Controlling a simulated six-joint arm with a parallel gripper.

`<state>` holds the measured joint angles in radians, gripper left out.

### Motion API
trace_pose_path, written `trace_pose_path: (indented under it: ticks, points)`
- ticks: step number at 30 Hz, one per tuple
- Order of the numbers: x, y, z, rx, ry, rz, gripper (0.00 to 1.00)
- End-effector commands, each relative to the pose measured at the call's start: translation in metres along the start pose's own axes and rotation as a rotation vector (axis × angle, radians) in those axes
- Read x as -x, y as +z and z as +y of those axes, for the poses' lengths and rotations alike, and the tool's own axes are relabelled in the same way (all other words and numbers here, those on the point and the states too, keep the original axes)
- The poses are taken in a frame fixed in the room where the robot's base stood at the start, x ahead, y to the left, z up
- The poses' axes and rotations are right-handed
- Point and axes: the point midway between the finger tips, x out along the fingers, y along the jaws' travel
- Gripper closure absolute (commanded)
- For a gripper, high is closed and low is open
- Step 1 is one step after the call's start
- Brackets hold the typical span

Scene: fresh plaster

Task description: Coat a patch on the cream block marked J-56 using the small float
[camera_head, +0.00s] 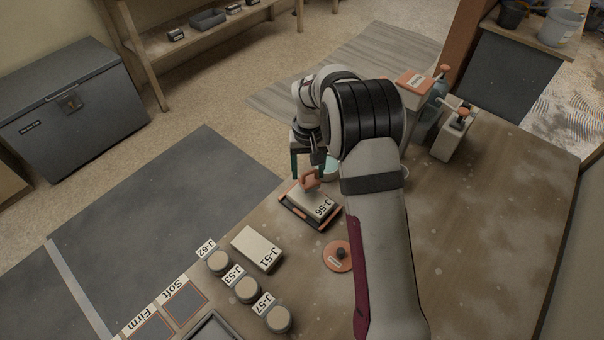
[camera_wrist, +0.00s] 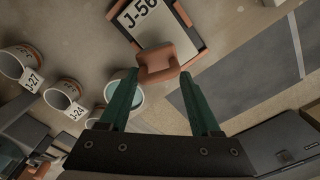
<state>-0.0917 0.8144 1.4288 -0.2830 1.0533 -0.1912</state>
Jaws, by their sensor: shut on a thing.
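The cream block marked J-56 (camera_head: 319,208) lies in a dark frame with orange corners (camera_head: 293,209) on the workbench; the block also shows at the top of the wrist view (camera_wrist: 150,36). My gripper (camera_head: 308,167) is above the far end of this block, pointing down. Its green fingers (camera_wrist: 158,79) are closed on the orange handle of the small float (camera_wrist: 158,64), which shows in the head view too (camera_head: 309,182). The float's underside is hidden, so I cannot tell whether it touches the block. I see no clear coated patch on the block.
A cream block marked J-51 (camera_head: 258,249) and several labelled round pots stand at the front left. An orange disc with a dark knob (camera_head: 338,256) lies near my arm. Cups J-27 (camera_wrist: 20,62) and J-24 (camera_wrist: 62,95) and a teal-filled cup (camera_wrist: 124,84) stand close by.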

Motion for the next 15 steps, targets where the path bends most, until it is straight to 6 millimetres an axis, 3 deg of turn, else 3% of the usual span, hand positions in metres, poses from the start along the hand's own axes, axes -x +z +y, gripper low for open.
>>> trace_pose_path:
  ticks: [5,15]
  points:
    - [0.0,0.009,0.011,0.0,-0.001,0.0,0.8]
    - [0.0,0.031,-0.012,0.002,0.0,0.0,0.8]
